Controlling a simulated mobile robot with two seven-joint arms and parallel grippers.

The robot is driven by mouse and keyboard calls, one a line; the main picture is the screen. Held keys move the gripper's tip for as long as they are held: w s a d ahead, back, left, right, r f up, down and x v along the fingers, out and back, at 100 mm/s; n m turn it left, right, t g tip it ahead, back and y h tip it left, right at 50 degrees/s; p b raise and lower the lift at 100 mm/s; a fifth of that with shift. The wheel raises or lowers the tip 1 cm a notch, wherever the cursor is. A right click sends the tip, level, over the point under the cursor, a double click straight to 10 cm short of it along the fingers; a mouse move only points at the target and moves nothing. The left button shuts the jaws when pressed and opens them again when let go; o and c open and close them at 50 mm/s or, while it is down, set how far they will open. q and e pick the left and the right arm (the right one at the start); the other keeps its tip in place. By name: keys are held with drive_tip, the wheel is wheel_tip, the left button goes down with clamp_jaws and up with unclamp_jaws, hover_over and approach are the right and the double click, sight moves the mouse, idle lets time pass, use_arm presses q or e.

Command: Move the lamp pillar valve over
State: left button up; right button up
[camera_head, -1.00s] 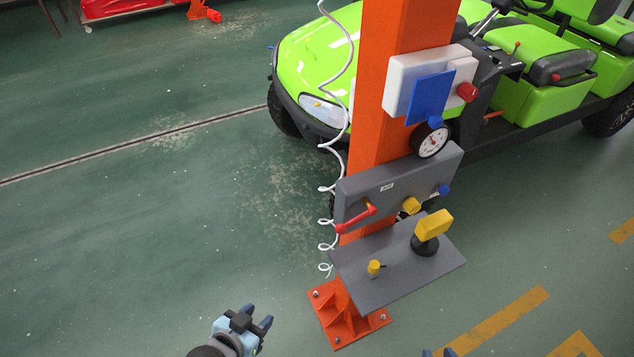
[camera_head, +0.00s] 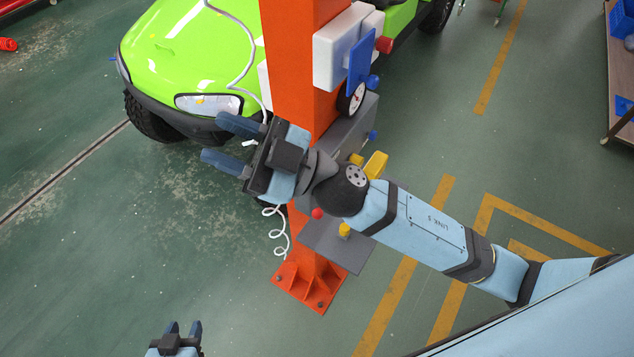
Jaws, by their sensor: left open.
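The orange lamp pillar (camera_head: 300,70) stands on a bolted orange foot (camera_head: 310,285). A grey valve box (camera_head: 352,128) is mounted on it, mostly hidden behind my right arm. Only the red knob end (camera_head: 318,213) of the valve's lever shows below my wrist; the rest is covered. My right gripper (camera_head: 215,138) is open and empty, its blue fingers pointing left, past the pillar's left side. I cannot tell whether the arm touches the box. My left gripper (camera_head: 183,330) is open and empty at the bottom edge, low and left of the pillar foot.
A grey shelf (camera_head: 340,250) with a yellow knob (camera_head: 344,230) juts from the pillar. A white coiled hose (camera_head: 278,238) hangs beside it. A green cart (camera_head: 185,50) stands behind. A white box (camera_head: 335,45) and gauge (camera_head: 352,98) sit higher. Floor at left is clear.

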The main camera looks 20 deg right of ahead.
drive_tip(key=s+a+f+n+g+h, duration=0.4)
drive_tip(key=s+f+n+g+h, duration=0.35)
drive_tip(key=f+n+g, duration=0.55)
drive_tip(key=w+d+f+m+h, duration=0.1)
drive_tip(key=w+d+f+h, duration=0.1)
drive_tip(key=w+d+h, duration=0.1)
drive_tip(key=w+d+f+m+t+h, duration=0.1)
drive_tip(key=w+d+f+m+h, duration=0.1)
drive_tip(key=d+h, duration=0.4)
drive_tip(key=w+d+f+m+t+h, duration=0.1)
drive_tip(key=w+d+f+m+h, duration=0.1)
drive_tip(key=w+d+h, duration=0.2)
drive_tip(key=shift+w+d+h, duration=0.15)
drive_tip(key=shift+d, duration=0.75)
drive_tip(key=shift+w+d+h, duration=0.1)
drive_tip(key=shift+w+d, duration=0.05)
drive_tip(key=shift+d, duration=0.7)
drive_tip(key=shift+d+f, duration=0.15)
wheel_tip(320, 180, down, 8)
drive_tip(key=b, duration=0.3)
drive_tip(key=shift+r, duration=0.2)
drive_tip(key=c, duration=0.5)
